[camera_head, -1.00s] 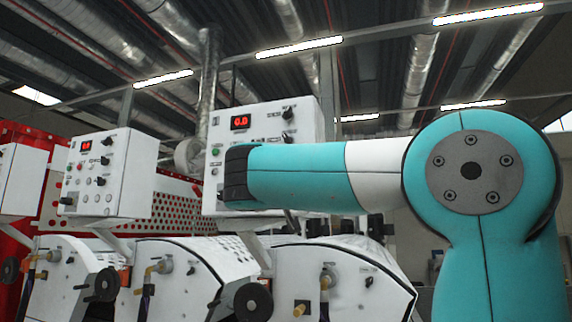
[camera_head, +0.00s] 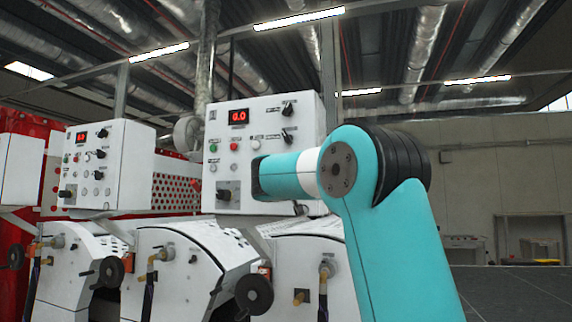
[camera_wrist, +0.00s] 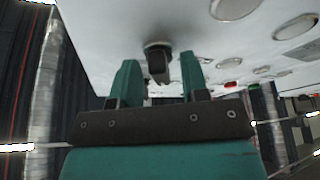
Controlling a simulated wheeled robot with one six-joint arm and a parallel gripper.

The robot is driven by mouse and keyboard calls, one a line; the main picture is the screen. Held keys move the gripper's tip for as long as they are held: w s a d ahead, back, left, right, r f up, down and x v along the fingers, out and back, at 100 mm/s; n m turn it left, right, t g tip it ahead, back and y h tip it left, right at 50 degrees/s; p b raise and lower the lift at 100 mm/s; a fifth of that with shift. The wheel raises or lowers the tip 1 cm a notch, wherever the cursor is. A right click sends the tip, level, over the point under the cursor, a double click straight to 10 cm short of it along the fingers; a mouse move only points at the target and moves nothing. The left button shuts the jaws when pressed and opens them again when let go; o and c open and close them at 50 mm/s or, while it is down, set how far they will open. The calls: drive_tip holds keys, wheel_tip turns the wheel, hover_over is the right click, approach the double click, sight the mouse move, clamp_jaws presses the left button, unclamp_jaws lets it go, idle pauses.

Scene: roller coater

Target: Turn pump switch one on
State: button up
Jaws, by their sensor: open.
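A white control box (camera_head: 264,152) with a red digital display (camera_head: 238,116) stands behind my arm in the head view. Its face bears dark rotary switches at the upper right (camera_head: 288,110), just below that (camera_head: 287,136) and at the lower left (camera_head: 223,195). In the wrist view my gripper (camera_wrist: 158,72) has its two teal fingers apart. A dark switch knob (camera_wrist: 158,64) on the white panel shows in the gap between them; contact is not visible. My gripper's fingers cannot be made out in the head view. The switch labels are too small to read, so pump switch one cannot be singled out.
A similar control box (camera_head: 105,165) stands to the left. White machine housings with black handwheels (camera_head: 254,294) lie below the boxes. Round buttons (camera_wrist: 234,8) sit beside the knob in the wrist view.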

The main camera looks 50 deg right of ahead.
clamp_jaws()
drive_tip(key=shift+f+m+b, duration=0.15)
drive_tip(key=shift+m+b, duration=0.25)
drive_tip(key=shift+b, duration=0.2)
drive_tip(key=shift+w+a+m+g+h+b, duration=0.1)
drive_tip(key=shift+m+g+h+b, duration=0.8)
drive_tip(key=shift+m, duration=1.85)
drive_tip(key=shift+s+d+m+g+h+b, duration=0.1)
drive_tip(key=shift+m+g+h+b, duration=0.15)
drive_tip(key=shift+m+g+b, duration=1.9)
drive_tip(key=shift+w+a+m+g+h+p, duration=0.1)
drive_tip(key=shift+m+g+h, duration=0.65)
drive_tip(key=shift+m, duration=2.65)
drive_tip(key=shift+r+g, duration=0.2)
drive_tip(key=shift+g, duration=0.2)
